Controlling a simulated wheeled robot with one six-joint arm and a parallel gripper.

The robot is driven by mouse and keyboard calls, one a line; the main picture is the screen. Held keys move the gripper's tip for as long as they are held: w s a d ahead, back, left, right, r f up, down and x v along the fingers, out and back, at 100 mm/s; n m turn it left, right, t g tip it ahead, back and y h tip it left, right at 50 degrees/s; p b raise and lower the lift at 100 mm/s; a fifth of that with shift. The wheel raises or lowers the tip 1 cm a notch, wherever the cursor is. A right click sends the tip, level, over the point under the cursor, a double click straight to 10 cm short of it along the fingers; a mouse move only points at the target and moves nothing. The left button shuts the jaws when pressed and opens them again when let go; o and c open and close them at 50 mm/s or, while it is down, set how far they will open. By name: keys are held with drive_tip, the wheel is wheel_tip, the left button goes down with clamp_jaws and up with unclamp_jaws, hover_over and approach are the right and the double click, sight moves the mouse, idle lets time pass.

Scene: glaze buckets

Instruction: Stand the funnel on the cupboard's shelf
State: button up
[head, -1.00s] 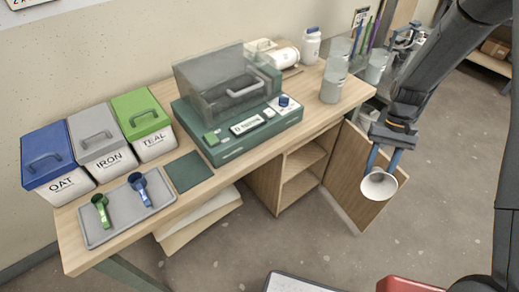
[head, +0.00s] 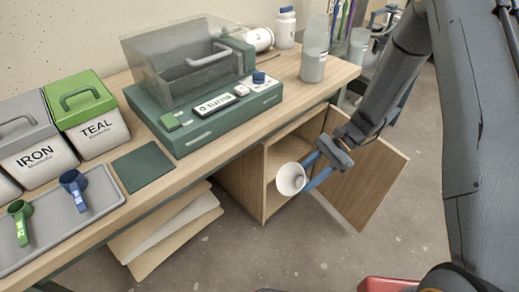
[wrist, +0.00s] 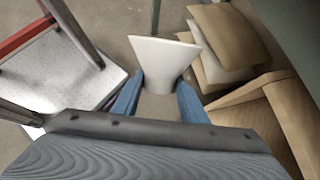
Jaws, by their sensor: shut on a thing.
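The white funnel (head: 291,179) is held in my gripper (head: 314,176), in front of the open cupboard (head: 262,185) under the workbench. Its wide mouth faces left and toward the head camera. In the wrist view the funnel (wrist: 163,60) sits between my two blue fingers (wrist: 157,98), its wide end pointing away from the wrist. The cupboard door (head: 372,185) stands open to the right, behind my gripper. A shelf (head: 283,155) shows inside the cupboard. The funnel is apart from the cupboard's front edge as far as I can tell.
The bench (head: 215,150) carries a green machine (head: 210,115), lidded bins, a grey tray (head: 85,215) and a glass bottle (head: 314,55). A red item (head: 385,285) is at the bottom edge. Open floor lies before the cupboard.

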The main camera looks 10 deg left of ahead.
drive_tip(key=w+a+f+m+t+y+b, duration=0.35)
drive_tip(key=w+f+m+b, duration=0.2)
drive_tip(key=f+b, duration=0.2)
drive_tip(key=m+t+y+b, duration=0.3)
drive_tip(key=m+t+b, duration=0.8)
drive_tip(key=b, duration=1.4)
hover_over(277, 161)
wheel_tip(277, 161, down, 8)
drive_tip(key=n+t, duration=0.2)
wheel_tip(277, 161, down, 9)
drive_tip(key=b, duration=0.4)
drive_tip(key=shift+f+b, duration=0.15)
drive_tip(key=shift+b, duration=0.15)
drive_tip(key=shift+f, duration=0.4)
drive_tip(key=shift+f, duration=0.2)
drive_tip(key=o, duration=1.1)
